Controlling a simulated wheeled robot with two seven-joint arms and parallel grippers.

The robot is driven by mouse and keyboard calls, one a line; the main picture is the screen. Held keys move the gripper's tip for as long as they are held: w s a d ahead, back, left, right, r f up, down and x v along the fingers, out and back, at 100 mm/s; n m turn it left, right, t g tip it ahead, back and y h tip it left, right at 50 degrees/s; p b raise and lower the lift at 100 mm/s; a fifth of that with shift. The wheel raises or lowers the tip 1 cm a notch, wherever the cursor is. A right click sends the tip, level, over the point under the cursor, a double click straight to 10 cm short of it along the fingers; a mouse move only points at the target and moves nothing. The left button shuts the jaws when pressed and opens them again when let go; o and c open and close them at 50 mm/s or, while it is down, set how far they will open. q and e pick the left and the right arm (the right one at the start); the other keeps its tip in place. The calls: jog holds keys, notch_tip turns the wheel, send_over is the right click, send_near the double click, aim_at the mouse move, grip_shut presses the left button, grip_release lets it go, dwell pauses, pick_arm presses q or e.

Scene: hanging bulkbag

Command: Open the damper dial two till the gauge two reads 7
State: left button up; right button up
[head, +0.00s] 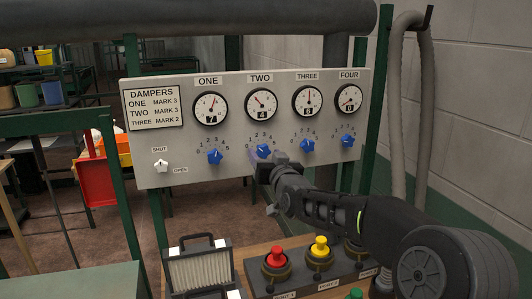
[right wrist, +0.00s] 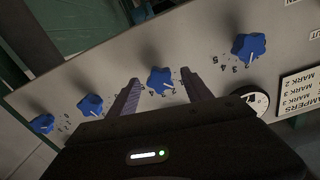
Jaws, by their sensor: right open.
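Damper dial two (head: 263,151) is a blue star-shaped knob under gauge two (head: 261,104), on a light grey panel. The gauge's number window shows 4. My right gripper (head: 266,164) is at dial two, its arm coming in from the right. In the right wrist view, dial two (right wrist: 161,80) sits between the open fingers of the right gripper (right wrist: 160,78), with a gap to each finger. I cannot tell exactly where its pointer stands. My left gripper is not in view.
Neighbouring blue dials one (head: 215,156) and three (head: 307,145) flank dial two; dial four (head: 347,140) is farther right. A shut/open switch (head: 161,166) is at lower left. Below are a filter box (head: 203,268) and red (head: 276,256) and yellow (head: 320,246) knobs.

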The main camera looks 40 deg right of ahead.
jog(key=shift+c, duration=0.4)
grip_shut()
